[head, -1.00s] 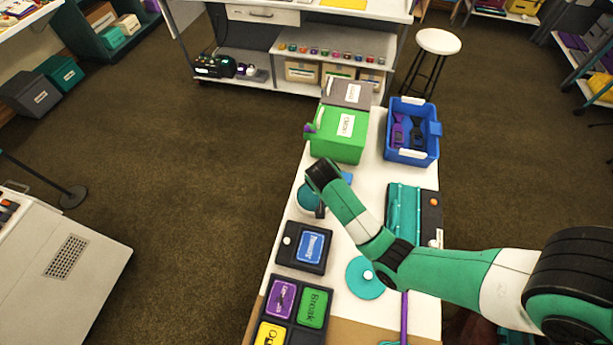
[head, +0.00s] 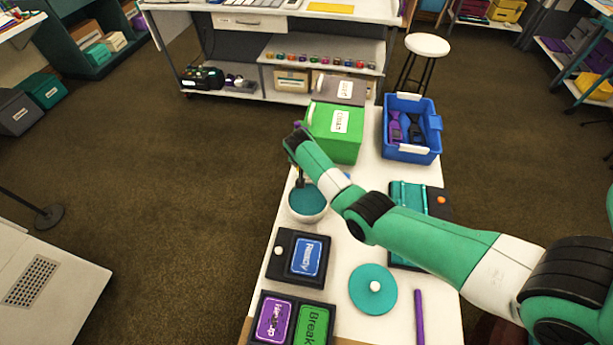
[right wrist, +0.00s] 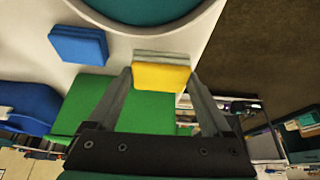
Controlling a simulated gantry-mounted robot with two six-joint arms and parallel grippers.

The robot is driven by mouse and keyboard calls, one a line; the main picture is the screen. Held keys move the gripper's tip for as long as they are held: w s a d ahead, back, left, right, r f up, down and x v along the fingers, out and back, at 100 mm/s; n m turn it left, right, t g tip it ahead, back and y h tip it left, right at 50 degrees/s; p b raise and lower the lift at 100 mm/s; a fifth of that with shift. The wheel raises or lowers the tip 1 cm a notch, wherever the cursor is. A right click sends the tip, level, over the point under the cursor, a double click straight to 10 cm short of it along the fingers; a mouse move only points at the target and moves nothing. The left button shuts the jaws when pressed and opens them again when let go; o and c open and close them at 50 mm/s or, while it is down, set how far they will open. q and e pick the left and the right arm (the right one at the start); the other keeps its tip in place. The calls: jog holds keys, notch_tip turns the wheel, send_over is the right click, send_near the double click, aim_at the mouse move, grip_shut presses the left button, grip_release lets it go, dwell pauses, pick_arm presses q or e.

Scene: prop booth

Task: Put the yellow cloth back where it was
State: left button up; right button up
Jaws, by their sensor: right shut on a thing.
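The yellow cloth (right wrist: 161,78) shows in the right wrist view as a small yellow block with a grey layered edge. It sits between the two fingers of my right gripper (right wrist: 160,72), which is shut on it. In the head view my right gripper (head: 299,181) is just above the far side of a white bowl with a teal inside (head: 307,201); the cloth cannot be made out there. A folded blue cloth (right wrist: 78,45) lies on the white table in the right wrist view. My left gripper is not in view.
A green box (head: 336,132) stands just beyond the bowl, with a blue bin (head: 410,150) to its right. Black card panels (head: 284,258), a teal round lid (head: 373,290) and a purple stick (head: 419,318) are on the near table.

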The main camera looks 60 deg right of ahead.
notch_tip(320, 180, down, 4)
jog(key=b, duration=0.3)
jog(key=shift+w+d+r, duration=0.1)
jog(key=shift+w+r, duration=0.05)
jog(key=shift+r, duration=0.15)
jog(key=o, duration=1.1)
jog(key=shift+r, duration=0.1)
jog(key=p+v, duration=0.7)
jog(key=v, duration=0.5)
jog(key=shift+p, duration=0.35)
